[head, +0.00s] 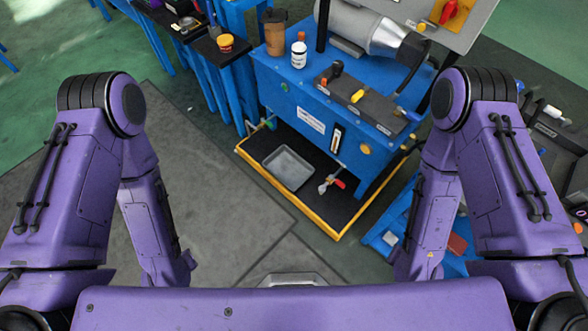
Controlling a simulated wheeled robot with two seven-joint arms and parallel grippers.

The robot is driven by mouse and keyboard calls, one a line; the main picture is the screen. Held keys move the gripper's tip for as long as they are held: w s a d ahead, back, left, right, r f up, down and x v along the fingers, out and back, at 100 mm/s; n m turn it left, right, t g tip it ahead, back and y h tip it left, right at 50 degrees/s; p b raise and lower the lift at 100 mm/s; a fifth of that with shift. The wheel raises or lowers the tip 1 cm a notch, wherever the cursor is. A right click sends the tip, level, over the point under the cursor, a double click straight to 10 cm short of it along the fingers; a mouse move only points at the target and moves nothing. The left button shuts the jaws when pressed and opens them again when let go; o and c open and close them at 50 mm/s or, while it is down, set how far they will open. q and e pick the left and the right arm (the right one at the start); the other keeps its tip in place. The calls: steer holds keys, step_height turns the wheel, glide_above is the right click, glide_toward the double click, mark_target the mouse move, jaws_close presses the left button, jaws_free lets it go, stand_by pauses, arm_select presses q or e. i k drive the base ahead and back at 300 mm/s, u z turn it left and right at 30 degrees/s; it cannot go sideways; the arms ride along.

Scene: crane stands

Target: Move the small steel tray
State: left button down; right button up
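The small steel tray (288,167) is a shallow grey rectangular pan. It lies on the dark base of a yellow-edged platform (262,170), at the foot of the blue machine (300,110). It looks empty. My two purple arms reach down on either side of the head view, the left one at the left and the right one at the right. Both arms are well apart from the tray. Neither gripper's fingers can be made out.
A valve with a red handle (338,183) lies right of the tray on the same platform. A white bottle (299,54) and a brown cup (275,32) stand on the blue machine. Blue steps (410,225) stand at right. The grey floor mat (215,200) before the platform is clear.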

mark_target(285, 164)
steer(key=u, duration=1.15)
steer(key=i, duration=1.65)
steer(key=z, duration=3.2)
